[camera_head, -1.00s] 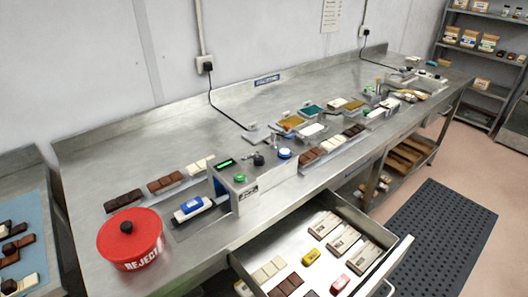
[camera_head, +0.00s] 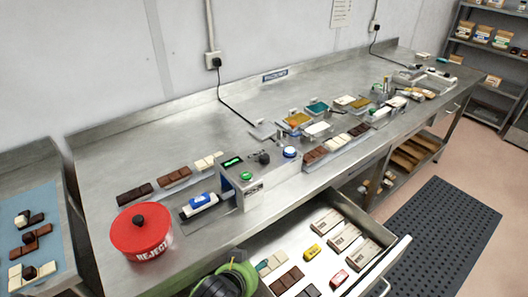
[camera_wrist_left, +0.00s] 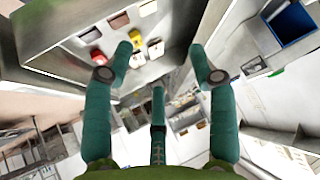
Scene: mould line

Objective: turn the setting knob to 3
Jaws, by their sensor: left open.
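The setting knob (camera_head: 264,158) is a small black knob on top of the grey machine box (camera_head: 240,195) on the steel bench. It sits between a lit green display (camera_head: 233,162) and a blue button (camera_head: 290,152), with a green button (camera_head: 246,176) in front. The knob's pointer and numbers are too small to read. My left gripper (camera_wrist_left: 160,78) has teal fingers spread wide with nothing between them. In the head view, my green and black left wrist shows at the bottom edge, in front of the bench and apart from the knob. My right gripper is not in view.
An open drawer (camera_head: 345,213) with bars and small packs juts out below the machine. A red reject tub (camera_head: 141,238) stands left of it. A wrapped bar (camera_head: 199,205) lies beside the machine. Chocolate bars and trays line the bench; its back left is clear.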

